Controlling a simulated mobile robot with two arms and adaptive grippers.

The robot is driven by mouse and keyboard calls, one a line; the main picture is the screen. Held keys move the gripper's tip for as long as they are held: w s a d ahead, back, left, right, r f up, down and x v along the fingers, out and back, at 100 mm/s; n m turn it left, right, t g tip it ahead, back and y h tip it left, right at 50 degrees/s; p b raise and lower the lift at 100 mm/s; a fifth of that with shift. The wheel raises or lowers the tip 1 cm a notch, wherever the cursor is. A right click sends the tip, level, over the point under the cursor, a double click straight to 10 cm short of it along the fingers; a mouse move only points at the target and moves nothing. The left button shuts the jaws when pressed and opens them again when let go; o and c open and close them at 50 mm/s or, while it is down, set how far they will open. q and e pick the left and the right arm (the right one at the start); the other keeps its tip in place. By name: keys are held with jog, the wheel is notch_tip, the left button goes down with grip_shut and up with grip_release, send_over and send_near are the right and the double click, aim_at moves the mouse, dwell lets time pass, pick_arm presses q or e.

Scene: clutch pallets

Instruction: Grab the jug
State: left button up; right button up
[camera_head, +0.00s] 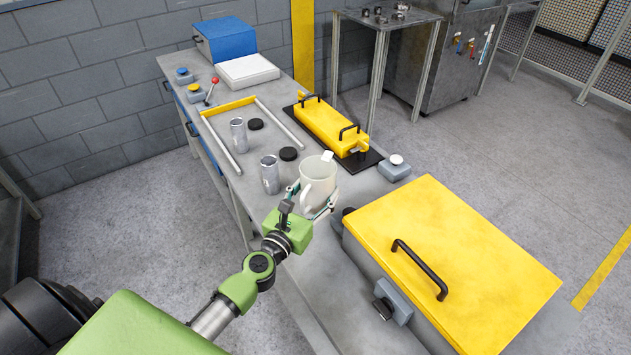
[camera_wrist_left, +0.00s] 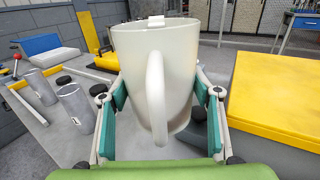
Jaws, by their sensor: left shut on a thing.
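The jug (camera_head: 318,182) is a cream-white vessel with a handle, at the near part of the grey workbench. In the left wrist view the jug (camera_wrist_left: 182,75) fills the middle, upright, its handle facing the camera. My left gripper (camera_head: 312,202) is shut on the jug, with one finger on each side of its body. In the left wrist view the teal finger pads of my left gripper (camera_wrist_left: 165,115) press at the jug's sides. Whether the jug's base touches the bench is hard to tell. My right gripper is in neither view.
Two metal cylinders (camera_head: 269,174) and black caps (camera_head: 289,154) stand left of the jug. A yellow handled box (camera_head: 330,125) lies behind it. A large yellow-lidded case (camera_head: 480,240) stands close on the right. A small grey button box (camera_head: 395,168) sits between.

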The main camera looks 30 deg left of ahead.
aim_at(316, 197)
pick_arm(q)
jog(key=shift+s+d+r+p, duration=0.2)
jog(key=shift+s+d+r, duration=0.15)
jog(key=shift+s, duration=0.2)
jog(key=shift+s+d+r+p, duration=0.15)
jog(key=shift+s+d+r, duration=0.15)
jog(key=shift+s, duration=0.2)
jog(key=shift+s, duration=0.15)
